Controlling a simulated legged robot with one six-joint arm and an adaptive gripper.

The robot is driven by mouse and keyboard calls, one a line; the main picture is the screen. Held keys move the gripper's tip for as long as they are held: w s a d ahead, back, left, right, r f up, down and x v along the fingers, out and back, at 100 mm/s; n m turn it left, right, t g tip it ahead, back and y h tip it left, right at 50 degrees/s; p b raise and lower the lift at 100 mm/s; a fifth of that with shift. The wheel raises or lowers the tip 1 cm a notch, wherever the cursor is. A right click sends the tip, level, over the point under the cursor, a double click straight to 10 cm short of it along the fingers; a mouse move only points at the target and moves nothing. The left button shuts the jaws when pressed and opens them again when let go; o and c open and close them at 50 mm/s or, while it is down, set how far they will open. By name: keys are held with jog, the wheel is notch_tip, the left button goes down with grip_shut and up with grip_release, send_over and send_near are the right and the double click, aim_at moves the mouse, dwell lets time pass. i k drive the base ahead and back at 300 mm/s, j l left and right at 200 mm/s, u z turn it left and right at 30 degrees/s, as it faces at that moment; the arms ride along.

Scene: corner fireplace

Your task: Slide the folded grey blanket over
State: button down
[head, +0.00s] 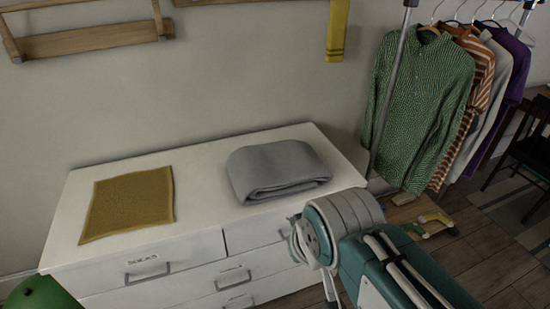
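The folded grey blanket (277,168) lies on the right half of the top of a white chest of drawers (208,190). It is a thick, soft bundle with its folded layers showing at the front edge. My arm comes in from the bottom right, and its teal and grey parts are in front of the chest's right front corner. The arm is apart from the blanket in the picture. My gripper's fingers are not visible in the head view, so I cannot see their state.
A flat mustard cloth (128,204) lies on the left of the chest top, with bare white surface between it and the blanket. A clothes rack with a green shirt (418,105) stands at right. Wooden wall racks (90,40) hang above. A green object (40,294) is at bottom left.

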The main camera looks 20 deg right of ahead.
aim_at(260, 174)
jog(key=i+l, duration=0.75)
jog(key=l, duration=0.15)
